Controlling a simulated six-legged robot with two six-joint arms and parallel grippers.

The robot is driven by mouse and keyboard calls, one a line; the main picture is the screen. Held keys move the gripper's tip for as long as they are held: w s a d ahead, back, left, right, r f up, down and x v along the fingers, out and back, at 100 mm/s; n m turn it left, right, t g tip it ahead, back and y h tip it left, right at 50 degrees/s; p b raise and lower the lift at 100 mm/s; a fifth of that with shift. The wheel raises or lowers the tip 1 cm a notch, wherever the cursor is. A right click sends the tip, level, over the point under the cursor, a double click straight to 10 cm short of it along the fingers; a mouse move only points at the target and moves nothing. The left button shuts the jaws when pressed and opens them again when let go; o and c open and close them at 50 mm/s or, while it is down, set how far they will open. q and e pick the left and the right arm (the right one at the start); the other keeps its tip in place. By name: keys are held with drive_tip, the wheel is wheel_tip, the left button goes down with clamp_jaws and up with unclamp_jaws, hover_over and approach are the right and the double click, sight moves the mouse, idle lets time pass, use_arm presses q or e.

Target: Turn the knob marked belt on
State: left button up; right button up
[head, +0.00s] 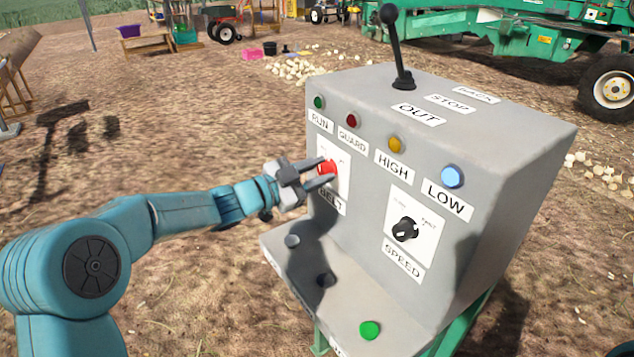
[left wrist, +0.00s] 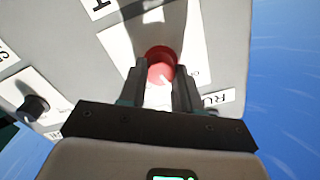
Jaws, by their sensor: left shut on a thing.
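The red belt knob (head: 326,168) sits on a white plate above the BELT label (head: 332,201) on the front of the grey control box (head: 500,125). My left gripper (head: 322,176) is at the knob, with its two fingers on either side of it and shut on it. In the left wrist view the red knob (left wrist: 162,66) shows between the dark fingers (left wrist: 160,85). The marks on the knob's plate are too small or too covered to read. My right gripper is not in view.
A black SPEED knob (head: 405,229) is right of the belt knob. A black lever (head: 397,50) stands on top. Lamps, including a blue one (head: 452,177), line the front. A lower ledge holds a green button (head: 370,330). Open dirt lies to the left.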

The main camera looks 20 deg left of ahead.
use_arm(q)
drive_tip(key=shift+f+m+b, duration=0.15)
drive_tip(key=shift+m+b, duration=1.9)
drive_tip(key=shift+m, duration=0.9)
drive_tip(key=shift+f+m+b, duration=0.1)
drive_tip(key=shift+m+b, duration=1.95)
drive_tip(key=shift+m, duration=0.9)
drive_tip(key=o, duration=1.1)
drive_tip(key=shift+c, duration=0.2)
drive_tip(key=shift+r, duration=0.1)
drive_tip(key=v, duration=1.6)
drive_tip(key=shift+s, duration=0.2)
